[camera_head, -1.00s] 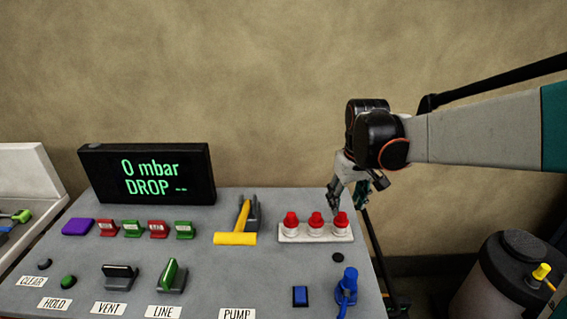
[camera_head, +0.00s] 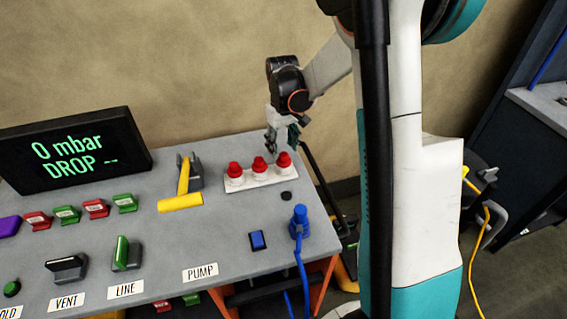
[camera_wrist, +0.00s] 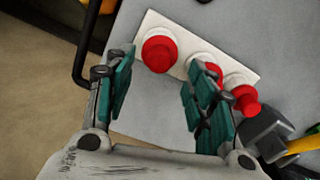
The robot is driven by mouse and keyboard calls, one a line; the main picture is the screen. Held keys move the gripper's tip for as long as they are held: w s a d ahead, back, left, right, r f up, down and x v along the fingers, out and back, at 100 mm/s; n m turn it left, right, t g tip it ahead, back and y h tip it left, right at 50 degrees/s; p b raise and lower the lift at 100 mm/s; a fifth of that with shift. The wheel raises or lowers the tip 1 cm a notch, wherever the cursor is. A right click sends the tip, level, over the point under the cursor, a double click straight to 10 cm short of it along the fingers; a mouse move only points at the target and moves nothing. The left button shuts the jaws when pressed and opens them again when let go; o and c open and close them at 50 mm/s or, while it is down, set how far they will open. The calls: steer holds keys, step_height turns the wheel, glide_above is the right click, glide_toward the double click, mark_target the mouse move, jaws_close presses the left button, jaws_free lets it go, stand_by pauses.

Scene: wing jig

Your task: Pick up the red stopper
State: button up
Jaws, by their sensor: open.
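Three red stoppers stand in a row on a white strip at the back right of the grey panel: left (camera_head: 235,170), middle (camera_head: 258,164) and right (camera_head: 284,159). My gripper (camera_head: 281,145) is open and empty, just behind and above the right stopper. In the wrist view my gripper's (camera_wrist: 162,72) two teal fingers point toward the right stopper (camera_wrist: 158,54), which shows in the gap between the tips. The middle stopper is partly hidden behind one finger. I cannot tell whether a finger touches any stopper.
A yellow-handled lever (camera_head: 181,202) stands left of the white strip (camera_head: 262,178). A blue plug (camera_head: 299,222) with a cable and a blue switch (camera_head: 257,240) are in front. A black display (camera_head: 75,150) reads 0 mbar.

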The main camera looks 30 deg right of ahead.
mark_target(284, 154)
steer(key=shift+s+d+f+b, duration=0.1)
steer(key=shift+f+b, duration=0.35)
steer(key=shift+f, duration=1.05)
steer(key=shift+s+f+b, duration=0.1)
steer(key=shift+f+b, duration=0.35)
steer(key=shift+f, duration=1.05)
steer(key=shift+r, duration=0.1)
steer(key=shift+c, duration=0.5)
steer(key=c, duration=0.7)
